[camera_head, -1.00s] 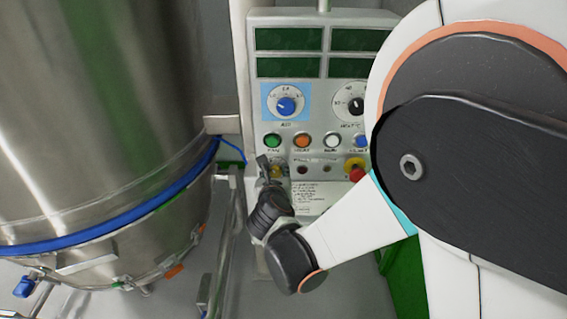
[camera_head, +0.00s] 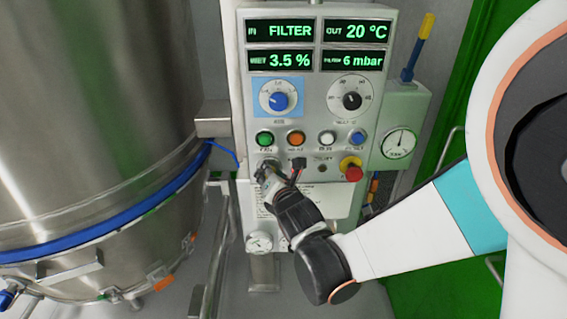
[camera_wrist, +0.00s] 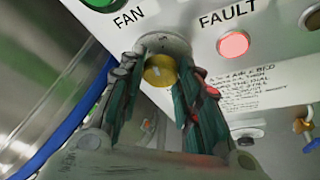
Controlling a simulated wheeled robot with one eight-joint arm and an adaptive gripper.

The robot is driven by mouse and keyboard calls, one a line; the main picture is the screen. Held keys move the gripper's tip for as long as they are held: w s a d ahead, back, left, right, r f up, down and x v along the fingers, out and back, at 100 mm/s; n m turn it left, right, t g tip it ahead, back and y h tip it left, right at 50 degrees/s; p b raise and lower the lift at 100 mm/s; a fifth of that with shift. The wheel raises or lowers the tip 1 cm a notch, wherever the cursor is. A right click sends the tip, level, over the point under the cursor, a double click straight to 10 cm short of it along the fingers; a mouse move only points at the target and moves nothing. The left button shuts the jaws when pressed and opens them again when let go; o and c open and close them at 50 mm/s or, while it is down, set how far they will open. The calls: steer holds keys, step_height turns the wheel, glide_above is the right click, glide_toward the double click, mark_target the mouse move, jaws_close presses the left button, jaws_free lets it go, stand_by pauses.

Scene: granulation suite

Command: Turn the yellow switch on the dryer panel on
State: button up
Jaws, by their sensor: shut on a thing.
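The yellow switch (camera_wrist: 160,70) sits in a round pale collar on the dryer panel, below the FAN label, in the wrist view. My gripper (camera_wrist: 162,76) has one finger on each side of it and is shut on it. In the head view my gripper (camera_head: 279,172) is at the lower left of the dryer panel (camera_head: 309,115) and hides the switch. The panel's displays (camera_head: 283,31) are lit and read FILTER, 20 °C, 3.5 % and 6 mbar. The angle of the switch is hard to tell.
A red stop button (camera_head: 353,173) on a yellow base is to the right of my gripper. Coloured buttons (camera_head: 297,139) and two dials (camera_head: 280,98) are above. A lit FAULT lamp (camera_wrist: 233,45) is beside the switch. A large steel vessel (camera_head: 95,100) stands left.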

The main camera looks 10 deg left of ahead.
steer(key=shift+f+m+y+b, duration=0.1)
steer(key=shift+m+y+b, duration=0.6)
steer(key=shift+m+b, duration=0.4)
steer(key=o, duration=1.1)
steer(key=shift+c, duration=0.2)
